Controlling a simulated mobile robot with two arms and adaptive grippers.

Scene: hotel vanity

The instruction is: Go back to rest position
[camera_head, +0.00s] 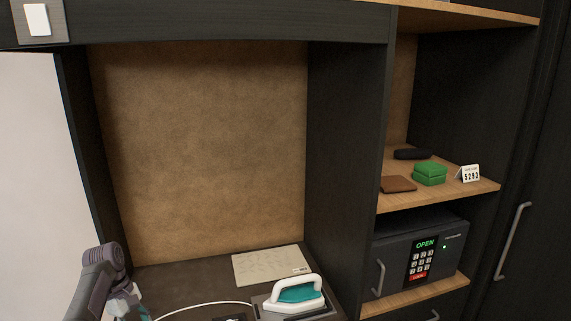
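Part of my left arm (100,275) rises at the lower left edge, in front of the vanity desk. Its gripper does not show in the head view. My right arm and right gripper do not show either. No thing is seen in a gripper.
A white and teal iron (294,295) stands on a dark plate on the desk (195,278), with a white cord running left. A pale sheet (270,264) lies behind it. On the right, a safe (421,255) reads OPEN. The shelf above (450,190) holds a brown wallet (398,184), green boxes (429,174), a dark case (412,154) and a number card (468,173).

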